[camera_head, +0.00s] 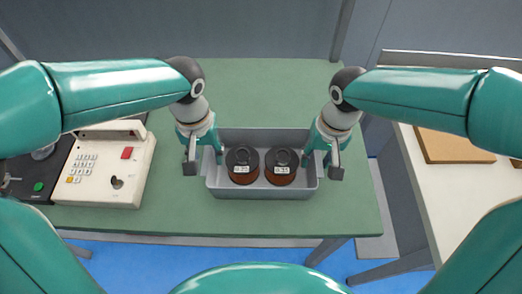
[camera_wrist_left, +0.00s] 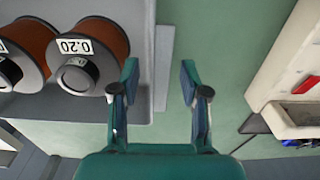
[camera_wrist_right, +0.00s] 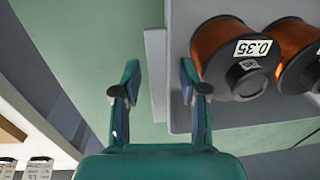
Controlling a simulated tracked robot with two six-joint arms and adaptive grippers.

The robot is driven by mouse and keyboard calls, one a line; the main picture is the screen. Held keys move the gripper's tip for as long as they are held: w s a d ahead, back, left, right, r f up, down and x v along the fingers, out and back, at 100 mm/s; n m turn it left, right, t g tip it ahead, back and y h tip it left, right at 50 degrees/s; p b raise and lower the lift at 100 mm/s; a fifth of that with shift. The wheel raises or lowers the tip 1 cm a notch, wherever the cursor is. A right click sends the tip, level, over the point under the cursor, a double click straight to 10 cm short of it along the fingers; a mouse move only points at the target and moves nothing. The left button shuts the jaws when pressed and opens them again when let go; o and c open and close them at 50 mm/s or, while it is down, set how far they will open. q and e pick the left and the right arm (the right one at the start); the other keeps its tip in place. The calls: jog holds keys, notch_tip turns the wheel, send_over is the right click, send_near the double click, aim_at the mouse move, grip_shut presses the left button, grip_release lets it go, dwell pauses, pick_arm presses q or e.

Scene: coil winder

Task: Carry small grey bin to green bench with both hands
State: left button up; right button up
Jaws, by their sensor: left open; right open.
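The small grey bin (camera_head: 262,188) stands on the green bench (camera_head: 330,225), near its front edge. It holds two copper wire spools, the left one (camera_head: 242,166) labelled 0.20 and the right one (camera_head: 281,167) labelled 0.35. My left gripper (camera_head: 204,165) is open at the bin's left end; in the left wrist view its fingers (camera_wrist_left: 158,85) lie on either side of the end wall's height. My right gripper (camera_head: 322,168) is open at the right end, its fingers (camera_wrist_right: 158,85) likewise astride the end wall. I cannot tell whether the fingers touch the bin.
A white keypad machine (camera_head: 105,170) stands on the bench to the left, with a dark unit (camera_head: 40,178) beside it. A pale table (camera_head: 440,195) with a brown board (camera_head: 455,146) is at the right. The bench behind the bin is clear.

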pick_arm(q)
notch_tip(320, 180, up, 9)
jog(key=shift+r, duration=0.15)
pick_arm(e)
jog(key=shift+r, duration=0.15)
pick_arm(q)
jog(key=shift+r, duration=0.6)
pick_arm(e)
notch_tip(320, 180, up, 12)
jog(key=shift+d+f, duration=0.2)
jog(key=shift+d, duration=0.25)
